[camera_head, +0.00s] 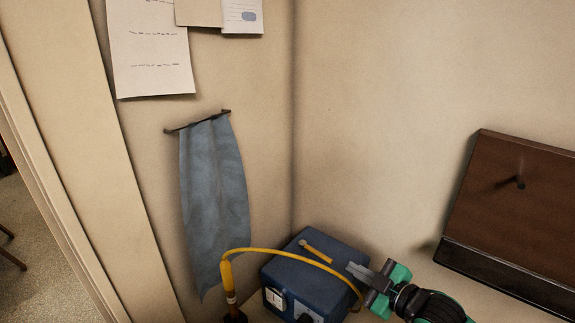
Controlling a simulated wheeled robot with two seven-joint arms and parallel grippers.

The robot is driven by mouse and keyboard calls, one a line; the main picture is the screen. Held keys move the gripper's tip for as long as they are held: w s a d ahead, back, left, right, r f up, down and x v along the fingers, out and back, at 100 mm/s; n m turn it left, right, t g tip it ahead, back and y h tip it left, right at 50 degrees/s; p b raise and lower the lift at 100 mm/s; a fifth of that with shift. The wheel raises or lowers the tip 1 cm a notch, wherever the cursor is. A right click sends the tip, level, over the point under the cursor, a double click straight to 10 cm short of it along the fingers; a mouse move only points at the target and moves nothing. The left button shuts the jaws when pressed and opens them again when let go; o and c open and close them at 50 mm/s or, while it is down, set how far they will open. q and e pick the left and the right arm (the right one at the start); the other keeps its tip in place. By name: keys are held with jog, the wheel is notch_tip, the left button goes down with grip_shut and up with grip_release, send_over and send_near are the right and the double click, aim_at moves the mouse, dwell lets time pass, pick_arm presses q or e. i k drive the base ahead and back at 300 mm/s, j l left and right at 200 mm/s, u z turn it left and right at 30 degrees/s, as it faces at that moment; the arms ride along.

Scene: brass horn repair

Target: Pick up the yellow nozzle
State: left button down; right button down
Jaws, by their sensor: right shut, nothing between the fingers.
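A small yellow piece (317,252) with a paler round end lies on top of a blue box (287,273). A second yellow part, an upright wand (227,274), stands left of the box with its foot in a dark holder (235,318). A yellow hose (275,251) arches from the wand across the box to its right side. I cannot tell for certain which yellow part is the nozzle. My right gripper (352,268), with green sides, is shut and empty, pointing left just right of the small yellow piece. My left gripper is out of view.
A brown wall board (520,196) with a peg and a dark lower ledge is at the right. Papers (151,50) hang on the wall above. The box front has a gauge (275,299).

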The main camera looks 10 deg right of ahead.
aim_at(225, 267)
jog(key=k+j, duration=0.3)
jog(key=k, duration=0.15)
jog(key=k+j, duration=0.25)
jog(key=k, duration=0.2)
jog(key=k+j, duration=0.3)
jog(key=k, duration=0.2)
